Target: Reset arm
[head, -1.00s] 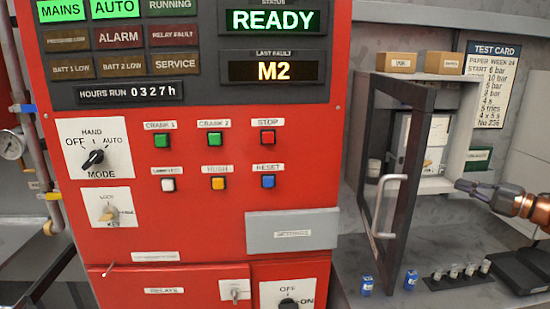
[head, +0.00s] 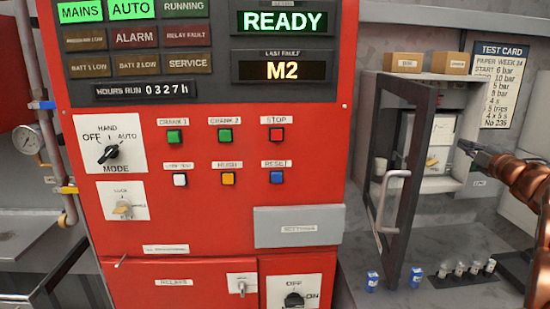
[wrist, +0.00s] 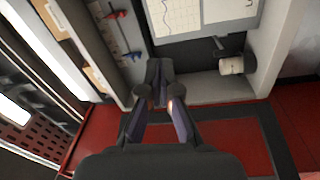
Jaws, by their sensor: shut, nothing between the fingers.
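My gripper (head: 468,149) is at the right in the head view, in front of the open cabinet (head: 461,189) and to the right of its door. Its fingers are shut and empty. In the wrist view the gripper (wrist: 160,68) points at the cabinet's inside, where a chart recorder (wrist: 205,18) with white paper shows. A small pale roll (wrist: 231,65) lies on the cabinet floor near it. The dark-framed cabinet door (head: 403,170) stands open with a pale handle (head: 386,205). My copper-coloured arm comes in from the right edge.
The red pump panel (head: 220,215) fills the left and middle, with buttons, a mode switch (head: 111,152) and a READY display (head: 281,22). Boxes (head: 403,62) sit atop the cabinet.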

